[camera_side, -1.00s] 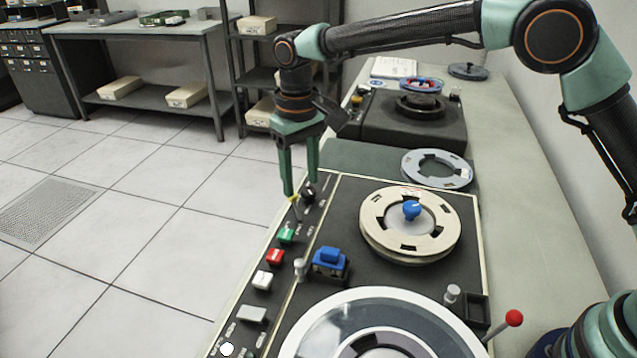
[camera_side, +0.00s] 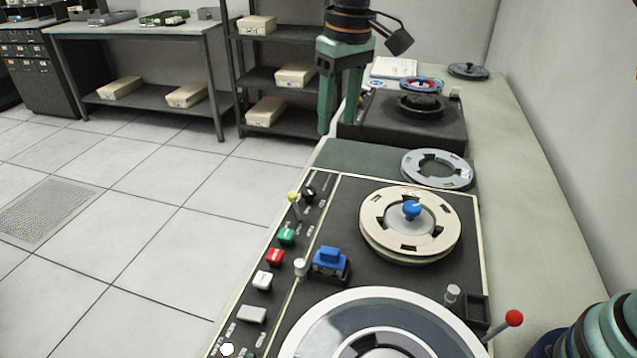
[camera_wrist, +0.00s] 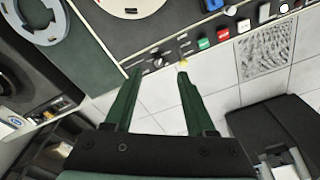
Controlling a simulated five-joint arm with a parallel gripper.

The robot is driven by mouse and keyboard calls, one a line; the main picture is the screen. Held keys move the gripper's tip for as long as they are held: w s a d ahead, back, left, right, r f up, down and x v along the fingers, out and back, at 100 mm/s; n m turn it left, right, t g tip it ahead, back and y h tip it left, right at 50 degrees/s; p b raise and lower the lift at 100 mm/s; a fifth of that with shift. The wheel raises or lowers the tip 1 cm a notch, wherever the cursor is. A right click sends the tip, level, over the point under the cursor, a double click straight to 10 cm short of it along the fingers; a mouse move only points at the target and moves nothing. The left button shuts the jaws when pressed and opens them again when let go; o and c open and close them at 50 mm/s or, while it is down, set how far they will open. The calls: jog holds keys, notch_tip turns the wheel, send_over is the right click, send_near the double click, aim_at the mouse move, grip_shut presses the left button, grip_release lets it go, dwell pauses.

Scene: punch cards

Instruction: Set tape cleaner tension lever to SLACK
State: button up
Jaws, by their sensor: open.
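A small yellow-tipped lever (camera_side: 293,196) stands on the control panel of the near tape deck, beside a black knob (camera_side: 309,194). The lettering around them is too small to read, so I cannot tell which setting is SLACK. The wrist view also shows the yellow tip (camera_wrist: 183,63) and black knob (camera_wrist: 157,62), with the yellow tip just beyond the right fingertip. My gripper (camera_side: 338,122) is open and empty, raised above and behind the lever, clear of it. In the side view it covers part of the rear machine's left edge.
Green (camera_side: 286,236), red (camera_side: 275,257) and white (camera_side: 262,280) buttons line the panel. A cream reel (camera_side: 380,238) sits on the deck; a red-knobbed lever (camera_side: 513,318) stands at its right. A dark rear machine (camera_side: 450,130) and loose grey reel (camera_side: 408,168) lie behind.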

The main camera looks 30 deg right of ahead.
jog(key=s+d+r+t, duration=0.2)
jog(key=s+d, duration=0.8)
jog(key=d, duration=0.2)
jog(key=shift+s+d+t, duration=0.25)
jog(key=shift+d+t, duration=0.1)
jog(key=shift+t, duration=0.05)
jog(key=shift+c, duration=0.3)
jog(key=n+g, duration=0.4)
send_over(295, 194)
notch_tip(295, 194, down, 8)
jog(key=shift+s+f, duration=0.1)
jog(key=shift+s, duration=0.05)
jog(key=shift+a+f, duration=0.25)
jog(key=shift+f, duration=0.15)
jog(key=f, duration=1.1)
jog(key=shift+w+d+f, duration=0.2)
jog(key=shift+d+f, duration=0.05)
jog(key=shift+f, duration=0.1)
